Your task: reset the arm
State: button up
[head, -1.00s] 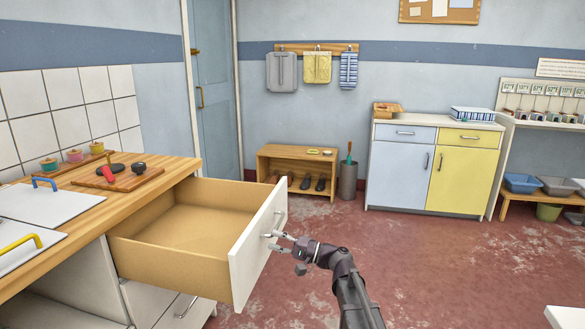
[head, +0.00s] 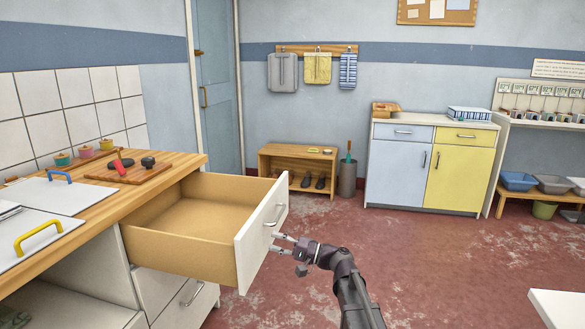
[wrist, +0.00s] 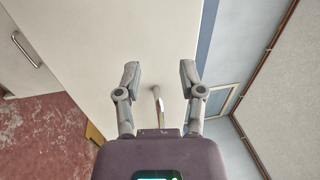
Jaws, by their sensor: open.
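My gripper (head: 284,243) is open and empty, close in front of the pulled-out drawer (head: 205,222) in the head view. The drawer is empty, with a white front and a metal handle (head: 275,214). In the wrist view my gripper (wrist: 160,78) has its two fingers spread, with the drawer handle (wrist: 158,105) showing between them against the white front (wrist: 110,40). The fingers look apart from the handle in the head view. My arm reaches up from the bottom of the head view.
The wooden counter (head: 100,205) with lidded white panels is at left. A closed lower drawer (head: 185,302) lies under the open one. A shoe shelf (head: 297,165) and a blue and yellow cabinet (head: 425,170) stand at the back. The red floor (head: 430,270) right of my arm is clear.

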jog(key=s+d+f+n+g+h, duration=0.1)
jog(key=s+d+f+g+h, duration=0.15)
jog(key=s+f+h, duration=0.45)
jog(key=s+d+f+n+g+h, duration=0.1)
jog(key=s+d+f+n+h, duration=0.2)
jog(key=f, duration=0.6)
jog(key=s+d+f+m+h, duration=0.1)
jog(key=s+d+f+h, duration=0.2)
jog(key=s+d+h, duration=0.35)
jog(key=s+d+f+h, duration=0.3)
jog(key=s+d, duration=0.1)
jog(key=d, duration=0.5)
notch_tip(320, 180, up, 34)
jog(key=p, duration=3.3)
jog(key=shift+w+f+g+p, duration=0.15)
jog(key=shift+w+g+p, duration=0.2)
jog(key=shift+g, duration=0.1)
